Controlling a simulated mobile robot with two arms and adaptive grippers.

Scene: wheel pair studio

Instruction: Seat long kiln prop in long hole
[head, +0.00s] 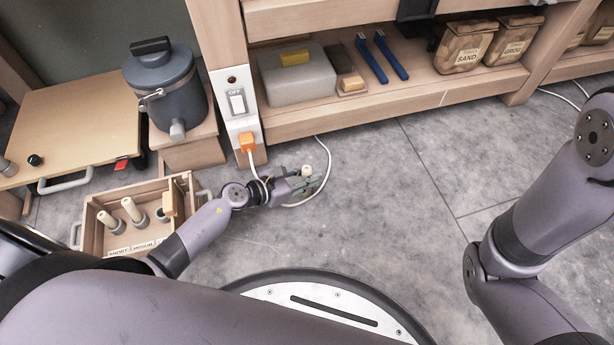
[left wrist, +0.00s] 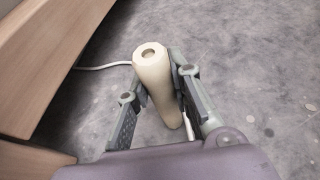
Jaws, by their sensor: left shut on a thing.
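My left gripper (head: 303,184) is shut on a cream kiln prop, a long cylinder with a small hole in its top. In the left wrist view the prop (left wrist: 156,78) stands between the two fingers, over the grey floor. In the head view only its pale top (head: 306,170) shows clearly. The wooden box (head: 88,236) is left of the gripper, well apart from it. Two cream props (head: 107,219) and (head: 131,208) stand upright in grey collars there. Labels reading SHORT and MEDIUM show at the front; the long hole's label cannot be read. My right gripper is out of view.
A white cable (head: 322,185) lies on the floor around the gripper, running from an orange plug (head: 246,140) on the post. A grey pot (head: 165,85) stands behind the box. A low shelf (head: 400,98) runs along the back. The floor at the centre right is clear.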

